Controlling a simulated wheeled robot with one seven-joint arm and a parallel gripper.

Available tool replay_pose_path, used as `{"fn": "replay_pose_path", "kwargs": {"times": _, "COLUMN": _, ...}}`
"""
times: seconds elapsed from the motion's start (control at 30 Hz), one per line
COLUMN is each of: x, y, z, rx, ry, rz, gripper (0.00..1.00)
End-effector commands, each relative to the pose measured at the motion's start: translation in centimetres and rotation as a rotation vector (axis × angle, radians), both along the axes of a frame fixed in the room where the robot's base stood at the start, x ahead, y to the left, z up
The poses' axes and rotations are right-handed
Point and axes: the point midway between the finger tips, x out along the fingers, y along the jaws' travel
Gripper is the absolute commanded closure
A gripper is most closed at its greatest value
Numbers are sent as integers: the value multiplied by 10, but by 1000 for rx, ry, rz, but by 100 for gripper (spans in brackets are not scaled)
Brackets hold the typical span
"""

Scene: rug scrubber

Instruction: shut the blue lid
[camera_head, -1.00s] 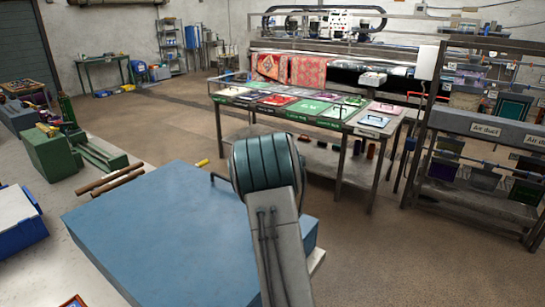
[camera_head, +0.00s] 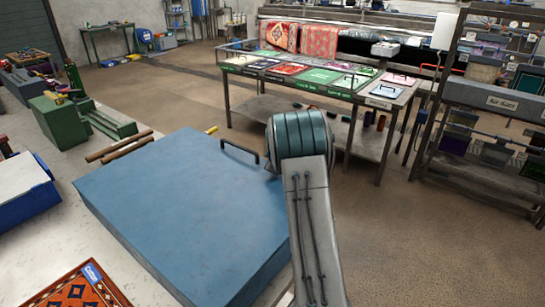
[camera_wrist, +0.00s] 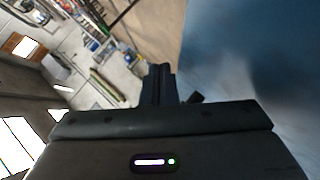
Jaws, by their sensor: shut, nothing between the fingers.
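The blue lid (camera_head: 180,205) is a broad, flat slab with a dark bar handle (camera_head: 240,152) at its far right edge. It lies over the pale worktop in the head view, and I cannot tell whether a gap remains under it. A blurred blue surface (camera_wrist: 250,50), which looks like the lid, fills the upper right of the wrist view. My gripper (camera_wrist: 160,82) is shut and empty beside that blue surface; I cannot tell whether it touches. In the head view my arm hides the gripper and covers part of the lid's right side.
An orange patterned rug piece (camera_head: 72,290) and a blue bin (camera_head: 25,190) sit on the worktop at left. Brown rollers (camera_head: 118,147) lie behind the lid. A sample table (camera_head: 320,80) and a rack (camera_head: 490,100) stand beyond. The floor between is clear.

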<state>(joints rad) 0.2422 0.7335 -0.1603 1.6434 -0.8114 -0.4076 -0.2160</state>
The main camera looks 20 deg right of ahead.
Motion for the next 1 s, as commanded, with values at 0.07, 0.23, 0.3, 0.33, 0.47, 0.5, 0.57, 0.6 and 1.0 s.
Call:
{"fn": "replay_pose_path", "kwargs": {"times": 0.07, "x": -5, "y": 2, "z": -14, "rx": 4, "ry": 26, "rz": 0, "gripper": 100}}
{"fn": "replay_pose_path", "kwargs": {"times": 0.23, "x": -5, "y": 2, "z": 2, "rx": 3, "ry": 23, "rz": 0, "gripper": 100}}
{"fn": "replay_pose_path", "kwargs": {"times": 0.3, "x": -4, "y": 2, "z": 16, "rx": 2, "ry": 17, "rz": 0, "gripper": 100}}
{"fn": "replay_pose_path", "kwargs": {"times": 0.33, "x": -4, "y": 2, "z": 22, "rx": 2, "ry": 14, "rz": 0, "gripper": 100}}
{"fn": "replay_pose_path", "kwargs": {"times": 0.47, "x": -5, "y": 1, "z": 48, "rx": 1, "ry": 1, "rz": 2, "gripper": 100}}
{"fn": "replay_pose_path", "kwargs": {"times": 0.5, "x": -12, "y": -4, "z": 51, "rx": 0, "ry": 0, "rz": 0, "gripper": 100}}
{"fn": "replay_pose_path", "kwargs": {"times": 0.57, "x": -20, "y": -8, "z": 60, "rx": 0, "ry": -1, "rz": -1, "gripper": 100}}
{"fn": "replay_pose_path", "kwargs": {"times": 0.6, "x": -25, "y": -12, "z": 68, "rx": -1, "ry": -3, "rz": -1, "gripper": 100}}
{"fn": "replay_pose_path", "kwargs": {"times": 1.0, "x": -61, "y": -30, "z": 111, "rx": 0, "ry": -3, "rz": 5, "gripper": 100}}
